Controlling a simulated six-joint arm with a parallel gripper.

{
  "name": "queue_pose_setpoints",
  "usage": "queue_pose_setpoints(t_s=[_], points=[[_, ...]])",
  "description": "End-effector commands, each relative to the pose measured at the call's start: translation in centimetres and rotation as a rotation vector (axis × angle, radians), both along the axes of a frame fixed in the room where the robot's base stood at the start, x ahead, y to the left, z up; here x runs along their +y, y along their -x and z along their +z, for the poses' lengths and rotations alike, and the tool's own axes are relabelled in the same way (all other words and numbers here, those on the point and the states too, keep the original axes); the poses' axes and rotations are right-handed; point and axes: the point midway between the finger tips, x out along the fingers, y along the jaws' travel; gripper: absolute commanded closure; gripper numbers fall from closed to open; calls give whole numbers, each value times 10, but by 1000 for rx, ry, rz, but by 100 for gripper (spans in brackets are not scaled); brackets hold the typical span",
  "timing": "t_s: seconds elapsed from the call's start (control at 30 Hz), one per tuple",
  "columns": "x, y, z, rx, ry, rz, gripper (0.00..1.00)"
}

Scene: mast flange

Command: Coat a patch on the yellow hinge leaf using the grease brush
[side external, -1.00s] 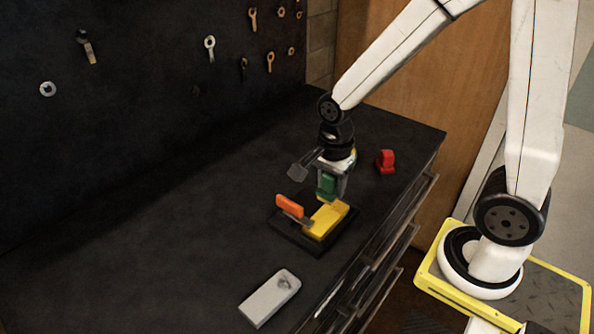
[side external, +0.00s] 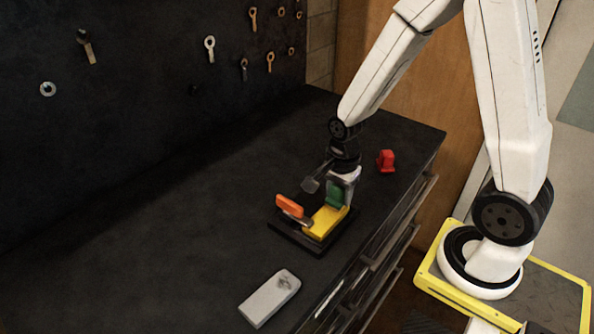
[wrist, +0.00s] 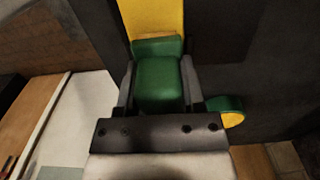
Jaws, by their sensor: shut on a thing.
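The yellow hinge leaf (side external: 325,222) lies on a dark base plate (side external: 283,233) on the bench. It also shows at the top of the wrist view (wrist: 155,15). My gripper (side external: 338,188) is shut on the green grease brush (side external: 334,195), whose green body sits between the fingers in the wrist view (wrist: 158,85). The brush is at the leaf's far right end, with its lower end at or just above the leaf. The bristles are hidden, so I cannot tell whether they touch.
An orange block (side external: 290,206) stands at the leaf's left side. A red object (side external: 386,161) sits behind to the right. A grey block (side external: 269,298) lies in front. A green and yellow round thing (wrist: 226,112) is beside my gripper. The bench's left side is clear.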

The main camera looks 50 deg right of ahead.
Motion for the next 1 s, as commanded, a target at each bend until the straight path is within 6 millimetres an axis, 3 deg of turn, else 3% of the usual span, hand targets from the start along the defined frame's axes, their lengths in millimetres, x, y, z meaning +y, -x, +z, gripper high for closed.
queue_pose_setpoints(t_s=[0.23,0.87,1.0], points=[[-18,1,1,0,0,-2,100],[35,1,-1,2,0,4,100],[39,0,10,-3,0,0,100]])
